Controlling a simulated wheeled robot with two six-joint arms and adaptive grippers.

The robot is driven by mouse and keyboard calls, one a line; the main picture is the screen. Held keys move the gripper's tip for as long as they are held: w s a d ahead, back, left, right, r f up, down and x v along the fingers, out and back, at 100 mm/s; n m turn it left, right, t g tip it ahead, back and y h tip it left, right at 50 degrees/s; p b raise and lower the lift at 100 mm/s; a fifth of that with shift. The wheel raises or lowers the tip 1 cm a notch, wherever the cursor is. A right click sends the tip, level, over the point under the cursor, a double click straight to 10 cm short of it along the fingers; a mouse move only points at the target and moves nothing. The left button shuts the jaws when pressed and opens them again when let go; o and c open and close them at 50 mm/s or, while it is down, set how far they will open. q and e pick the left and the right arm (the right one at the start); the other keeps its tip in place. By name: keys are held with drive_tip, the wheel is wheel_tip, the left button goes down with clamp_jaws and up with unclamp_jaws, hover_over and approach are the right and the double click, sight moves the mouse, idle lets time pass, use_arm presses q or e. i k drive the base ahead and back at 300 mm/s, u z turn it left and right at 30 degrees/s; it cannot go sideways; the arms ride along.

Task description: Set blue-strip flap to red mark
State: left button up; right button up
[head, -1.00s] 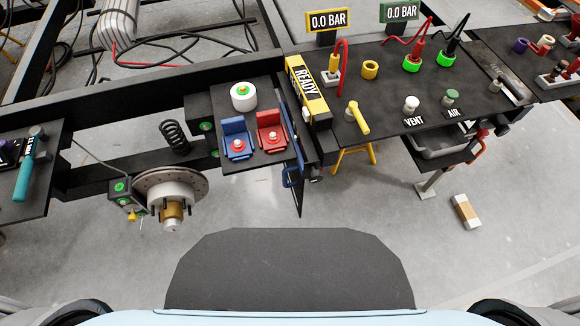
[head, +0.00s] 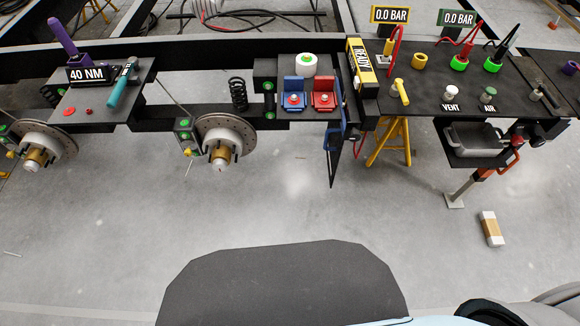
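A thin dark flap (head: 334,162) with a blue strip (head: 338,112) along it hangs at the chassis edge, left of the READY box. It is seen almost edge-on, and a small blue handle shows on its left side. Neither of my grippers is in the head view.
Left of the flap are a blue bracket (head: 295,92) and a red bracket (head: 324,93). A yellow READY box (head: 361,64) and yellow stand (head: 392,142) are to the right.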

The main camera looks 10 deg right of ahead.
sight(334, 143)
drive_tip(key=u, duration=0.25)
drive_tip(key=k, duration=0.3)
drive_tip(key=z, duration=0.95)
drive_tip(key=i, duration=0.75)
drive_tip(key=z, duration=0.3)
